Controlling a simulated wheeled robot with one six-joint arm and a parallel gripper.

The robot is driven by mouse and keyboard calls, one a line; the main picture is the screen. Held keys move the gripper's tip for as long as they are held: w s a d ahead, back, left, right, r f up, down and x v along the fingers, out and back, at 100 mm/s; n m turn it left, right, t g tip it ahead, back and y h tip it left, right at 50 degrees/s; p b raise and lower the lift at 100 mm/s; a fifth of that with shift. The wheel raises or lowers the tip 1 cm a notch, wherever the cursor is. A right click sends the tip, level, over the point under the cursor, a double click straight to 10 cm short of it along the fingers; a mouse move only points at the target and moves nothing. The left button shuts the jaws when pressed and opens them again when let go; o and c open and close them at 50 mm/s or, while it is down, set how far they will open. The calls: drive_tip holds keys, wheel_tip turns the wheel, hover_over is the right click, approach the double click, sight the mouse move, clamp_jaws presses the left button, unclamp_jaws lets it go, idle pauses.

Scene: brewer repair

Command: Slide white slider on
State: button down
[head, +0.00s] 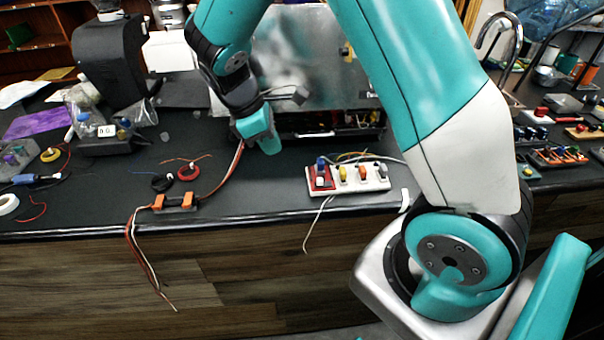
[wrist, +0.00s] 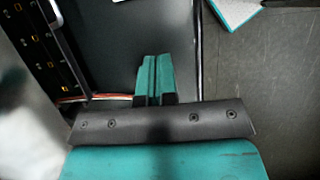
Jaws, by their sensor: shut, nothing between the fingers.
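A white power-strip-like board (head: 347,178) lies near the front edge of the black counter. It carries a red section with a blue knob (head: 321,163) and a small white knob (head: 320,183), then yellow, orange and pale knobs to the right. I cannot tell which part is the white slider. My gripper (head: 270,148) hangs over the counter left of and behind the board, apart from it. In the wrist view its teal fingers (wrist: 155,66) are together with nothing between them. The board's knobs are not recognisable in the wrist view.
A metal-fronted machine (head: 310,60) stands behind my gripper. An orange-ended connector (head: 175,203) with loose wires lies at the front edge to the left. Red and black wire coils (head: 188,171) lie behind it. Some bare counter separates the connector and the board.

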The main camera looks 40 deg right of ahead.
sight(320, 178)
drive_tip(key=p+x, duration=0.2)
drive_tip(key=x, duration=0.7)
drive_tip(key=shift+s+d+f, duration=0.1)
drive_tip(key=shift+s+f, duration=0.05)
drive_tip(key=s+d, duration=0.1)
drive_tip(key=s+d+p, duration=0.1)
drive_tip(key=shift+d+f, duration=0.15)
drive_tip(key=shift+d, duration=0.2)
drive_tip(key=shift+s+d+f+p, duration=0.15)
drive_tip(key=shift+d+p, duration=0.15)
drive_tip(key=shift+d, duration=0.05)
drive_tip(key=shift+s+d, duration=0.7)
drive_tip(key=shift+d, duration=0.3)
drive_tip(key=shift+w+a, duration=0.1)
